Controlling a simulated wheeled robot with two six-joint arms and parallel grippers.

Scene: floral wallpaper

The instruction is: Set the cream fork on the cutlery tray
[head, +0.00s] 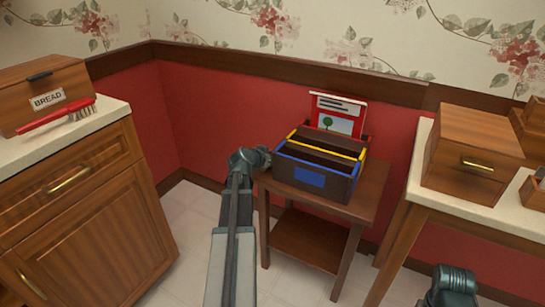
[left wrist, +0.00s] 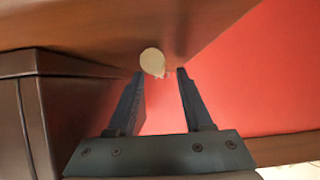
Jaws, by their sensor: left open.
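In the left wrist view my left gripper (left wrist: 166,72) is open. A small rounded cream thing (left wrist: 152,62) shows between its fingertips, against a brown wooden surface. It may be an end of the cream fork; no tines can be made out. I cannot tell whether the fingers touch it. In the head view my left arm reaches the left side of the small side table, and its fingers are hidden. No cream fork can be made out there, and no clear cutlery tray. My right arm shows at the lower right, without its fingers.
A dark divided box (head: 306,178) with blue and yellow edges and a red picture card (head: 338,112) stands on the side table (head: 365,190), close to my left arm. A bread box (head: 42,92) and red brush (head: 58,116) are left; a drawer box (head: 472,155) is right.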

